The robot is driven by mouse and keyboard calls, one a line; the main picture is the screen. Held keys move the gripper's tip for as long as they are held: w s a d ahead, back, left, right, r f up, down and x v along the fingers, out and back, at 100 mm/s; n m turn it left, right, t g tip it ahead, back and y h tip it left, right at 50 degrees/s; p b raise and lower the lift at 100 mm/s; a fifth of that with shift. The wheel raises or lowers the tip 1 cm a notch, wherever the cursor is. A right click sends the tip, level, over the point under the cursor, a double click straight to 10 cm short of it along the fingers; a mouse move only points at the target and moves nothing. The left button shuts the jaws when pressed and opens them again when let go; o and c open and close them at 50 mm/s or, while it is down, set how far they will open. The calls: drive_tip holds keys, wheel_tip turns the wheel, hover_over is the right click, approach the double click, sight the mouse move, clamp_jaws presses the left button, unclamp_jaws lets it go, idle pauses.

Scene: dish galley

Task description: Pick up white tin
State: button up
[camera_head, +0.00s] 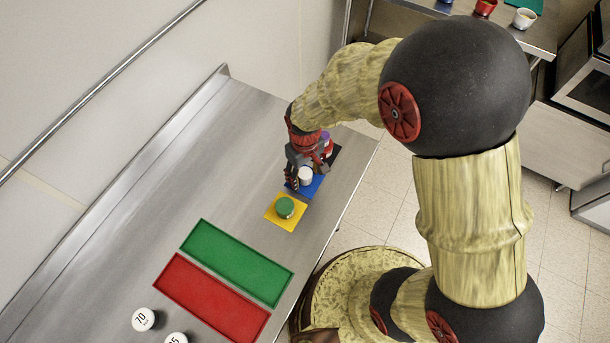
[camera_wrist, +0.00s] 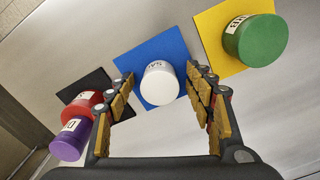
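My gripper (camera_wrist: 161,88) is open, with one finger on each side of the white tin in the wrist view. Gaps show between the fingers and the tin, so I see no contact. In the head view my gripper (camera_head: 304,178) is low over the blue mat.
A green tin (camera_wrist: 255,40) stands on a yellow mat (camera_wrist: 208,25). A red tin (camera_wrist: 82,104) and a purple tin (camera_wrist: 70,140) are at a black mat (camera_wrist: 97,80). Green (camera_head: 237,261) and red (camera_head: 212,300) trays and white numbered objects (camera_head: 143,319) lie nearer on the steel counter.

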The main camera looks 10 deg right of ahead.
drive_tip(key=shift+c, duration=1.2)
drive_tip(key=c, duration=1)
drive_tip(key=shift+c, duration=0.2)
drive_tip(key=shift+r, duration=0.15)
